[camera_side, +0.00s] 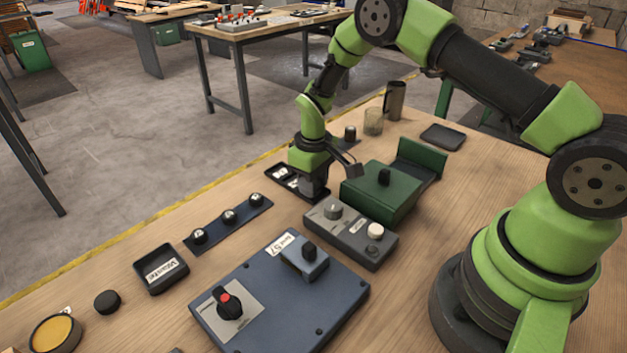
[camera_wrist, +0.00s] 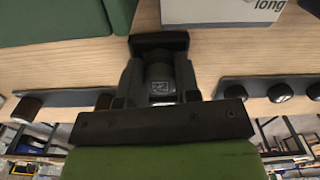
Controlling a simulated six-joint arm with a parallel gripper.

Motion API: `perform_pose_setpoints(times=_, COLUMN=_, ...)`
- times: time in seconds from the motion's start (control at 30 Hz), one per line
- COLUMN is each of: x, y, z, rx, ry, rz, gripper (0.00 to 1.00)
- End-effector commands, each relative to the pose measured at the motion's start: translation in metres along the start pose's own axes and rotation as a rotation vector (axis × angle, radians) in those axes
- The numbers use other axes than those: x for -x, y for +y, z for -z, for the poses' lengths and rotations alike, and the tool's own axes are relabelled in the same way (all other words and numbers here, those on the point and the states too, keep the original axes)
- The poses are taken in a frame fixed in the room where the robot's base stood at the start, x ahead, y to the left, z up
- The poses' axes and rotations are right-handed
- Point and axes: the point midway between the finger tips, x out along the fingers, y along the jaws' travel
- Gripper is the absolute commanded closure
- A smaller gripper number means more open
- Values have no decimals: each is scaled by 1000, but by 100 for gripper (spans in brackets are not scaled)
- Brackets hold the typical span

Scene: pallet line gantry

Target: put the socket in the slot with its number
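My gripper (camera_side: 314,186) is low at the right end of a small black tray (camera_side: 268,172) near the table's far left edge. In the wrist view its two dark fingers (camera_wrist: 160,84) stand on either side of a dark socket (camera_wrist: 160,73) with a light number on top, perhaps 22. I cannot tell whether the fingers touch it. The side view hides this socket behind the gripper; pale labels show in the tray. A dark rail (camera_side: 215,232) nearer the camera carries several round black pieces with white number tops. It also shows at right in the wrist view (camera_wrist: 240,86).
A green box (camera_side: 372,200) and a grey box with knobs (camera_side: 345,238) stand close right of my gripper. A blue-grey panel (camera_side: 330,305), a labelled black tray (camera_side: 160,282) and a black puck (camera_side: 107,302) are nearer the camera. A cup (camera_side: 373,122) stands farther back.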

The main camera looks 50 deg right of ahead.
Motion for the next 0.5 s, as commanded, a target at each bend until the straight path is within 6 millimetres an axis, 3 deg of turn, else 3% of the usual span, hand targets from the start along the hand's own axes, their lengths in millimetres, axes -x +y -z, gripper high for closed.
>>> perform_pose_setpoints(times=0.07, x=-7, y=0, z=0, rx=5, ry=6, rz=-2, gripper=51)
perform_pose_setpoints(times=0.17, x=-1, y=0, z=1, rx=6, ry=8, rz=-2, gripper=51)
perform_pose_setpoints(times=0.2, x=3, y=0, z=1, rx=6, ry=8, rz=-3, gripper=44)
perform_pose_setpoints(times=0.23, x=8, y=0, z=1, rx=6, ry=9, rz=-3, gripper=44)
perform_pose_setpoints(times=0.5, x=69, y=0, z=1, rx=5, ry=10, rz=-3, gripper=44)
